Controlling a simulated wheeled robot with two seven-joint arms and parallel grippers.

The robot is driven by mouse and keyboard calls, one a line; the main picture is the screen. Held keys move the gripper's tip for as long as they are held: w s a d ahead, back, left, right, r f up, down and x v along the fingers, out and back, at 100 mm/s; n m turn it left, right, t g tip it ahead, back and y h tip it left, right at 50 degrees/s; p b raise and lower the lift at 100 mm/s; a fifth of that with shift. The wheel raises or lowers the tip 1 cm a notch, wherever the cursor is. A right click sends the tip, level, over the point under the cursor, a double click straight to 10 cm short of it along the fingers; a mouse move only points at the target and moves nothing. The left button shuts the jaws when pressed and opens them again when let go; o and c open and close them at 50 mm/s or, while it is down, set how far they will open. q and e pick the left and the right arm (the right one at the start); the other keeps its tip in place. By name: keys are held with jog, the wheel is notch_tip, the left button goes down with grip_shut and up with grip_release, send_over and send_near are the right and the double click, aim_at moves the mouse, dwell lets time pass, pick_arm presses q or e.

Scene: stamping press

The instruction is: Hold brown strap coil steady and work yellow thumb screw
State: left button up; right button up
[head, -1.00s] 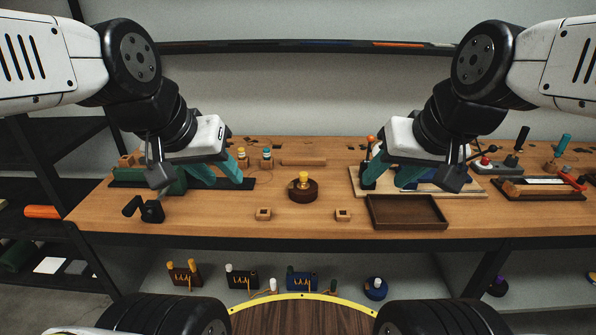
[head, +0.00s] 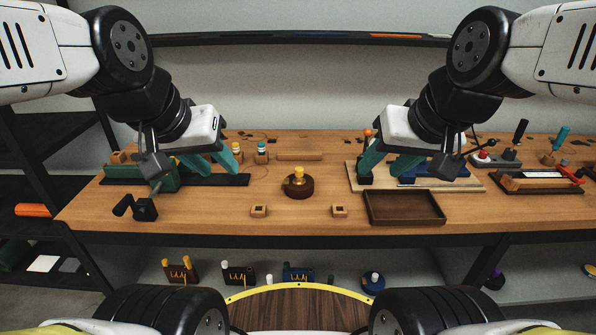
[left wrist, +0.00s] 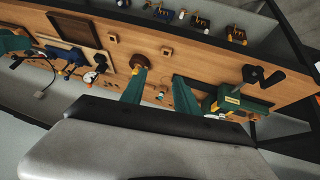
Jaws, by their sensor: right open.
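The brown strap coil (head: 299,192) is a low, round brown piece standing on the middle of the wooden bench. The yellow thumb screw (head: 299,175) stands upright on its top. In the left wrist view the coil (left wrist: 139,62) shows beyond the fingers, with the yellow screw (left wrist: 136,71) on it. My left gripper (head: 213,168) is open and empty, up and left of the coil, its teal fingers apart. My right gripper (head: 387,168) is open, right of the coil, with its fingers over the area of a light wooden board. Neither gripper touches the coil.
An empty brown tray (head: 405,222) lies at the front right. Two small wooden blocks (head: 259,211) (head: 340,211) stand in front of the coil. A green device with a black crank (head: 136,208) is at the left. The bench around the coil is clear.

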pick_arm(q)
jog(key=o, duration=0.4)
jog(key=shift+w, duration=0.1)
jog(key=shift+c, duration=0.2)
jog(key=o, duration=0.7)
jog(key=shift+w+d+f+n+g, duration=0.25)
jog(key=shift+w+n+g, duration=0.15)
jog(key=shift+w, duration=0.2)
jog(key=shift+o, duration=0.7)
jog(key=w+d+f+n+g+h, duration=0.2)
jog(key=w+f+n+g, duration=0.1)
jog(key=w, duration=0.4)
jog(key=shift+w+d+f+n+g+h, duration=0.15)
jog(key=shift+d+n+g+h, duration=0.25)
jog(key=shift+n, duration=0.4)
jog(key=n+g+h, duration=0.2)
jog(key=n+h, duration=0.7)
jog(key=n, duration=0.4)
send_near(293, 185)
jog(key=shift+w+d+f, duration=0.65)
jog(key=shift+d+f, duration=0.25)
jog(key=shift+f, duration=0.05)
jog(key=shift+w+d+f, duration=0.1)
jog(key=shift+d+f, duration=0.1)
jog(key=shift+d, duration=0.15)
jog(key=x, duration=0.7)
jog(key=shift+w, duration=0.1)
jog(key=shift+d, duration=0.1)
jog(key=c, duration=1.7)
